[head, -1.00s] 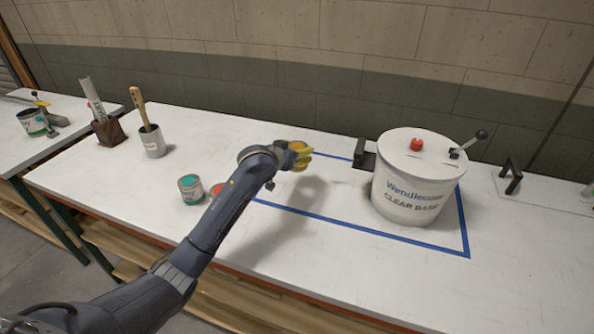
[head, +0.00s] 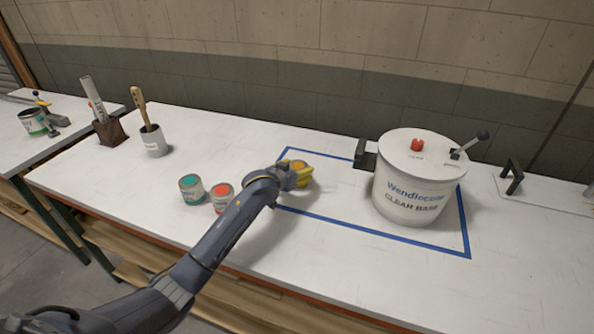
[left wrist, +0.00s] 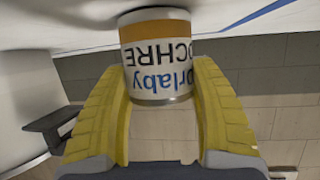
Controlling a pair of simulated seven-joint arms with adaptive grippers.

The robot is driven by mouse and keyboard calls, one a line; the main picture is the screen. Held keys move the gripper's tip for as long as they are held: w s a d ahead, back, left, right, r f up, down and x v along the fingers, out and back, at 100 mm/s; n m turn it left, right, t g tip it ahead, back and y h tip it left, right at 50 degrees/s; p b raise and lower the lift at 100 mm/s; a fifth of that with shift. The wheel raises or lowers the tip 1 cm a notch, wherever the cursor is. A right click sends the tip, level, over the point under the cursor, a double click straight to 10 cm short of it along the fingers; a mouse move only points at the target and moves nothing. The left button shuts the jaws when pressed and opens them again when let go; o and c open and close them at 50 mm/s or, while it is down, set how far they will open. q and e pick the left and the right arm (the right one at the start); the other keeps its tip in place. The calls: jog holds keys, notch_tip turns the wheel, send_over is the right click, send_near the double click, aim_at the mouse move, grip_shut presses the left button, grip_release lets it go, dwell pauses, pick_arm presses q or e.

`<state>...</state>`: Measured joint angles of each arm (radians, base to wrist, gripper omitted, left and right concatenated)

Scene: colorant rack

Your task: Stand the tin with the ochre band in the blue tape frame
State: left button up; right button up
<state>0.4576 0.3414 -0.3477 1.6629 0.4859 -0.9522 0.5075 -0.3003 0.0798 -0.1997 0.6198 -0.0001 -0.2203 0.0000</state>
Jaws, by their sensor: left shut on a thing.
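The tin with the ochre band (left wrist: 160,62) is between the yellow fingers of my left gripper (head: 300,175), which is shut on it. In the left wrist view the tin appears upside down, with its ochre band and lettering showing. In the head view only its ochre top (head: 298,164) shows clearly; the fingers hide most of its side. The tin is inside the left end of the blue tape frame (head: 370,234), low over the white bench or touching it; I cannot tell which. My right gripper is out of view.
A large white Clear Base bucket (head: 405,200) stands in the right part of the frame, with a black bracket (head: 366,158) beside it. A teal-topped tin (head: 191,190) and a red-topped tin (head: 222,198) stand left of the frame. A grey pot (head: 153,143) stands farther back.

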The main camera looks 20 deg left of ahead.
pick_arm(q)
jog(key=shift+f, duration=0.1)
jog(key=o, duration=1.2)
jog(key=shift+o, duration=0.2)
jog(key=v, duration=1.2)
jog(key=shift+r, duration=0.25)
